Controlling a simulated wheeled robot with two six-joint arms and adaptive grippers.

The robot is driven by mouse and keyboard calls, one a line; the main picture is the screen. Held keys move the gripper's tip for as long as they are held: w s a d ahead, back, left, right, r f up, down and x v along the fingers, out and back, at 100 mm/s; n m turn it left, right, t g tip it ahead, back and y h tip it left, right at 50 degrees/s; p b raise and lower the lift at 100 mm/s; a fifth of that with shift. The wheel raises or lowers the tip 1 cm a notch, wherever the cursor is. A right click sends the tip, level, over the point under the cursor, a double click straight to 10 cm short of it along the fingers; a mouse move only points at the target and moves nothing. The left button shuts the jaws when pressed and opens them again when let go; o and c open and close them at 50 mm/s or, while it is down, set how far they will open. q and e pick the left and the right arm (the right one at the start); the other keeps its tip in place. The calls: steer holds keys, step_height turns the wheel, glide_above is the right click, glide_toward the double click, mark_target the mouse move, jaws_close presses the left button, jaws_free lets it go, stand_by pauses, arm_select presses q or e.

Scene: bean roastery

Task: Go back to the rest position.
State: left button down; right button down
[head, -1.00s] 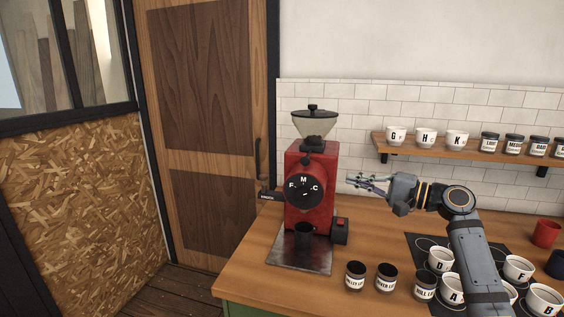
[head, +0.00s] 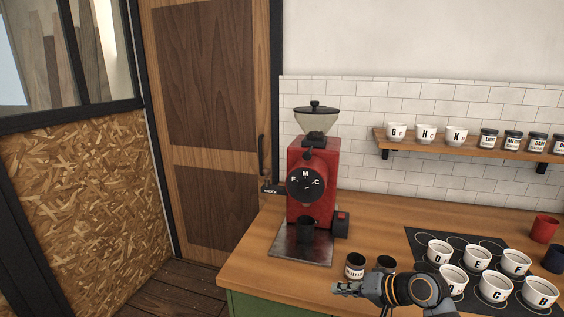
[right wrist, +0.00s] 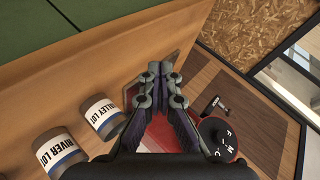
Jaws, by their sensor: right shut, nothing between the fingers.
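My right gripper (head: 348,289) is low in the head view, in front of the counter's front edge. In the right wrist view its fingers (right wrist: 153,72) are together with nothing between them. The red grinder (head: 313,185) stands behind it on the counter, apart from it. Two labelled jars, the Valley Lot jar (right wrist: 102,117) and the River Lot jar (right wrist: 60,152), stand near the gripper in the right wrist view. My left gripper does not show in any view.
The wooden counter (head: 262,247) carries a dark mat (head: 415,240) with several lettered white cups (head: 480,257). A red cup (head: 544,229) stands at the right. A wall shelf (head: 470,146) holds more cups and jars. A door (head: 205,120) is at the left.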

steer(key=s+d+f+n+g+h, duration=0.2)
steer(key=s+f+h, duration=0.3)
steer(key=s+f, duration=0.7)
steer(key=s+d+f+n+g+h, duration=0.15)
steer(key=s+d+h, duration=0.4)
steer(key=s, duration=0.85)
steer(key=s+d+f+g+y, duration=0.1)
steer(key=d+f, duration=0.1)
steer(key=f, duration=1.1)
steer(key=s+d+f, duration=0.1)
steer(key=d+f, duration=0.1)
steer(key=f, duration=1.1)
steer(key=s+f+g, duration=0.1)
steer(key=s+f, duration=1.5)
steer(key=s, duration=0.3)
steer(key=shift+d, duration=0.45)
